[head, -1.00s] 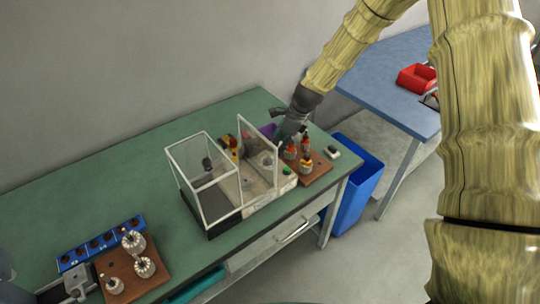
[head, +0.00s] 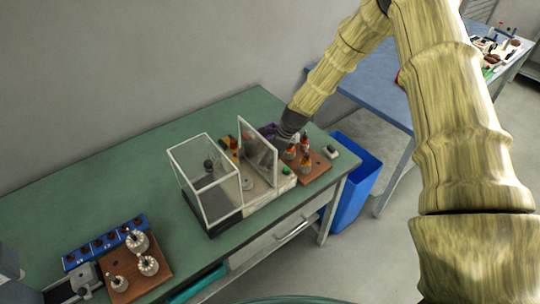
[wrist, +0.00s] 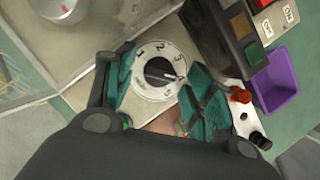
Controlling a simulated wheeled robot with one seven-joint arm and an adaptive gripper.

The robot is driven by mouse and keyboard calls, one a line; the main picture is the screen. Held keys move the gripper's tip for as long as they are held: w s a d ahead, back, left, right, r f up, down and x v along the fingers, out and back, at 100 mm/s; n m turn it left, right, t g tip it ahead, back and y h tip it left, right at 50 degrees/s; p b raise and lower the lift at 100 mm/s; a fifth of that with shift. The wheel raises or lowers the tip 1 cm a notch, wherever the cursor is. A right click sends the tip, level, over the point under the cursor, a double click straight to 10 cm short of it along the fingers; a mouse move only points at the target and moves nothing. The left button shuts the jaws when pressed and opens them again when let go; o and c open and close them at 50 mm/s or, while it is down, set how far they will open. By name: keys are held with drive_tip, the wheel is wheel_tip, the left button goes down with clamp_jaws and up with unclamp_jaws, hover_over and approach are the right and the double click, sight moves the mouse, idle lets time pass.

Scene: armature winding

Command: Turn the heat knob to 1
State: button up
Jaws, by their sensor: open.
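The heat knob (wrist: 158,73) is a black pointer knob on a round white dial with printed numbers, set in a pale panel. In the wrist view its pointer looks turned to the right, near the 4. My gripper (wrist: 157,86) is open, with one teal finger on the left of the dial and the other on the right. The knob shows between them; I cannot tell whether either finger touches it. In the head view my gripper (head: 270,152) is at the machine, partly behind its clear panel (head: 257,150), and the knob cannot be made out.
A clear-walled enclosure (head: 207,182) stands on the left of the machine. A wooden board with several orange-topped parts (head: 304,161) is close on the right. The bench's left middle is clear.

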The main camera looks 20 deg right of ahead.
drive_tip(key=shift+c, duration=0.2)
drive_tip(key=c, duration=1)
